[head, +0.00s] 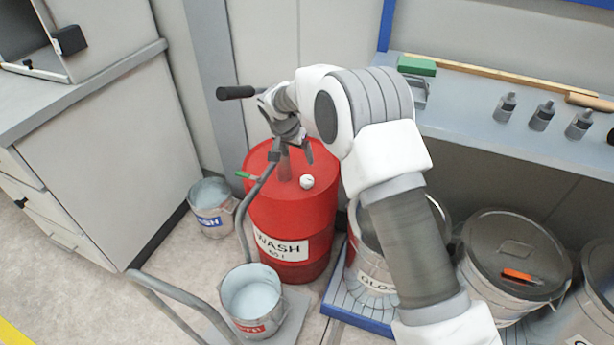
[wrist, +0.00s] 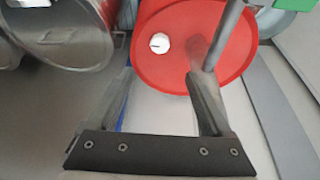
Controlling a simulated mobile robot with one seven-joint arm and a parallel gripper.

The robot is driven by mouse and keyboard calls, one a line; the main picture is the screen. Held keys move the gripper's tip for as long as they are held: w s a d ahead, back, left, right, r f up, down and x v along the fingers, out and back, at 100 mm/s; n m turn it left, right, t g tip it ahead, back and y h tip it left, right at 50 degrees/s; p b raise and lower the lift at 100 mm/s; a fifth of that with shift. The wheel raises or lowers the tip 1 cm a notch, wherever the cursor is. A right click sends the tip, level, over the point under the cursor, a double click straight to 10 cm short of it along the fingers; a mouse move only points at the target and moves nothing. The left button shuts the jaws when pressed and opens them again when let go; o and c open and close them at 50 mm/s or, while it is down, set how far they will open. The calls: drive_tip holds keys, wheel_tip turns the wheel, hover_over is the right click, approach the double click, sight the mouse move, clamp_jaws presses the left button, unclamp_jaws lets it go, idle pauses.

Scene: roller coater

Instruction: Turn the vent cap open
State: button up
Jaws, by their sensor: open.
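The white vent cap (head: 306,182) sits on the top of a red drum (head: 290,215) labelled WASH. A dark line crosses the cap in the wrist view (wrist: 159,43). My gripper (head: 294,152) is above the drum top, pointing down, behind and slightly left of the cap in the head view. In the wrist view my gripper (wrist: 162,78) is open with nothing between its fingers. The cap shows beyond the fingertips, apart from them. The head view partly hides the fingers against the drum fittings.
A grey upright pipe (wrist: 228,35) rises from the drum close to my right finger in the wrist view. A black handle (head: 236,92) and a green lever (head: 246,175) are near the drum. Buckets (head: 252,300) stand in front, and lidded cans (head: 515,255) stand to the right.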

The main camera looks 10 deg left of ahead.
sight(307, 179)
drive_tip(key=b+x, duration=0.3)
drive_tip(key=x, duration=1.3)
drive_tip(key=shift+s+d, duration=0.1)
drive_tip(key=shift+s, duration=0.05)
clamp_jaws()
